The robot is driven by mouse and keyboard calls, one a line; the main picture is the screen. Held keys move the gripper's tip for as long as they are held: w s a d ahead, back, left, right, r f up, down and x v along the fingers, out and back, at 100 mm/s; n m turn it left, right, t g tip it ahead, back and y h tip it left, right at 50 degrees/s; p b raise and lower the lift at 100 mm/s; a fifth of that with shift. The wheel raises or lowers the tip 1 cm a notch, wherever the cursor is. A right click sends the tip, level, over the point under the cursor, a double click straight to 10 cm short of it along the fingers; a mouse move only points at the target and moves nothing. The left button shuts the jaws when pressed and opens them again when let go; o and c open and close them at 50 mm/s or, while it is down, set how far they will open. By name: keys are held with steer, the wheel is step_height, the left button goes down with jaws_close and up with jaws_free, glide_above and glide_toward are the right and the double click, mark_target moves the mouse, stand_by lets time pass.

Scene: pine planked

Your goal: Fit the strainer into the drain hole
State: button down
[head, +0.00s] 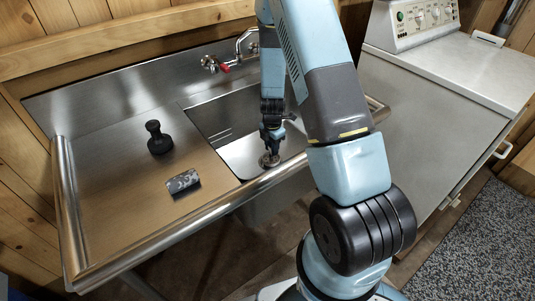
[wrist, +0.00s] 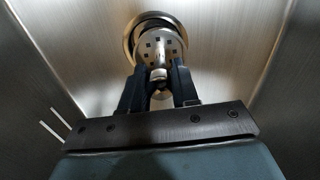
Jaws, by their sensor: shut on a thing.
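My gripper (wrist: 159,82) is shut on the strainer (wrist: 160,47) by its knob, between the two black fingertips. The strainer is a round metal piece with dark square holes. In the wrist view it overlaps the drain hole (wrist: 134,29), whose metal ring shows behind it, offset a little to the upper left. Whether the strainer touches the ring cannot be told. In the head view my gripper (head: 270,147) reaches down into the sink basin, with the strainer (head: 269,160) at its tip. The drain hole is not distinguishable there.
The steel basin (head: 215,122) has walls close around my gripper. A tap (head: 240,50) is behind the basin. A white appliance (head: 440,100) stands at right.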

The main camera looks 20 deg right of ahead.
steer(key=shift+w+f, duration=0.2)
steer(key=shift+f, duration=0.45)
step_height(320, 180, down, 2)
steer(key=shift+f, duration=0.2)
steer(key=c, duration=0.8)
jaws_free()
steer(key=shift+c, duration=0.2)
